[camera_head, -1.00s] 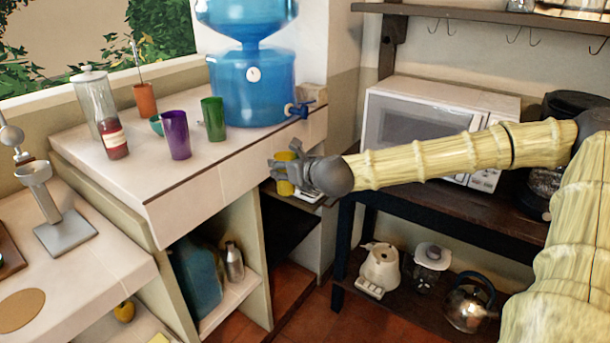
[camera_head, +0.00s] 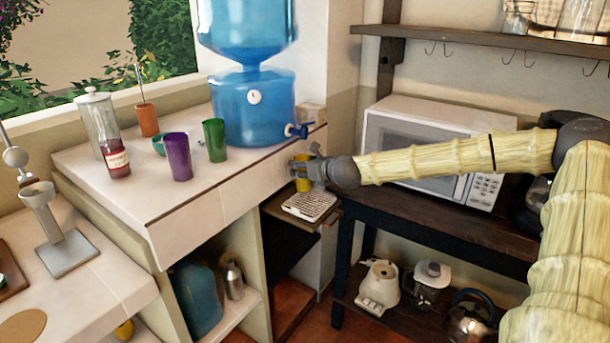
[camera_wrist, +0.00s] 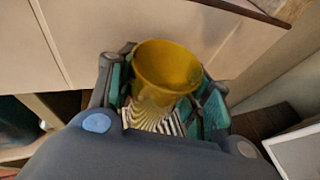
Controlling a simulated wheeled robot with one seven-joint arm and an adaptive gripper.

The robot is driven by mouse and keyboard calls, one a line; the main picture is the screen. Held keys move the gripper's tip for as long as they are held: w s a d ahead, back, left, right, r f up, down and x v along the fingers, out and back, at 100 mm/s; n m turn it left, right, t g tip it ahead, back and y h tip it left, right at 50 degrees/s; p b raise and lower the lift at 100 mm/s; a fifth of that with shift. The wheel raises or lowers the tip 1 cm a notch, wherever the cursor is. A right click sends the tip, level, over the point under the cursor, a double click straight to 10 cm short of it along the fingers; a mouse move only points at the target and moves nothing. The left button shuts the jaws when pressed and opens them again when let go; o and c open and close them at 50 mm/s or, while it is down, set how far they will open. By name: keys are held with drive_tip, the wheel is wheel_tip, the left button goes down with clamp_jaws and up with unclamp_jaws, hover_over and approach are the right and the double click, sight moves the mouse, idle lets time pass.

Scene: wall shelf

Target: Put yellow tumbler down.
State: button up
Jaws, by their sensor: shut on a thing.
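The yellow tumbler (camera_head: 302,184) is upright in my gripper (camera_head: 308,172), in front of the white counter's drawer face. In the wrist view the tumbler (camera_wrist: 166,68) shows its open mouth, with my gripper's fingers (camera_wrist: 165,98) shut on both sides of it. Below it is a small pull-out shelf with a white ribbed tray (camera_head: 310,205); the ribbed tray also shows under the tumbler in the wrist view (camera_wrist: 146,118). I cannot tell whether the tumbler's base touches the tray.
A purple tumbler (camera_head: 178,157) and a green tumbler (camera_head: 215,140) stand on the white counter (camera_head: 215,185). The blue water dispenser (camera_head: 252,108), with its tap (camera_head: 297,130), stands above and behind my gripper. A microwave (camera_head: 410,150) stands right, behind my arm.

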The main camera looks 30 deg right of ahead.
drive_tip(key=shift+w+d, duration=0.3)
drive_tip(key=shift+d, duration=0.05)
drive_tip(key=shift+f, duration=1.75)
drive_tip(key=o, duration=1.3)
drive_tip(key=shift+c, duration=0.2)
drive_tip(key=shift+a, duration=0.1)
drive_tip(key=shift+s, duration=0.1)
